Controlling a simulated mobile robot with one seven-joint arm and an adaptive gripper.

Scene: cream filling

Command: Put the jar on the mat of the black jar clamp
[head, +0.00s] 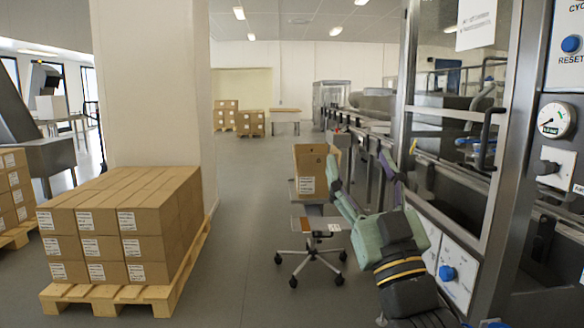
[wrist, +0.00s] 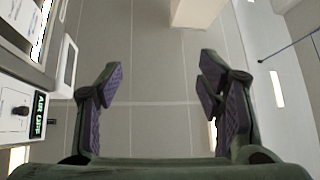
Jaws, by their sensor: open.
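My gripper (head: 361,168) is raised in front of the machine in the head view, with its fingers pointing up. Its two green fingers with purple pads are spread wide apart. In the wrist view the gripper (wrist: 158,82) is also open, with nothing between the fingers. I cannot make out the jar, the black jar clamp or its mat in either view.
The machine's glazed door (head: 455,110) and control panel (head: 565,120) stand close on the right. A swivel chair (head: 310,228) is just beyond my arm. Stacked cartons (head: 110,235) on a pallet (head: 150,298) stand left. Grey floor (head: 245,200) is clear between.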

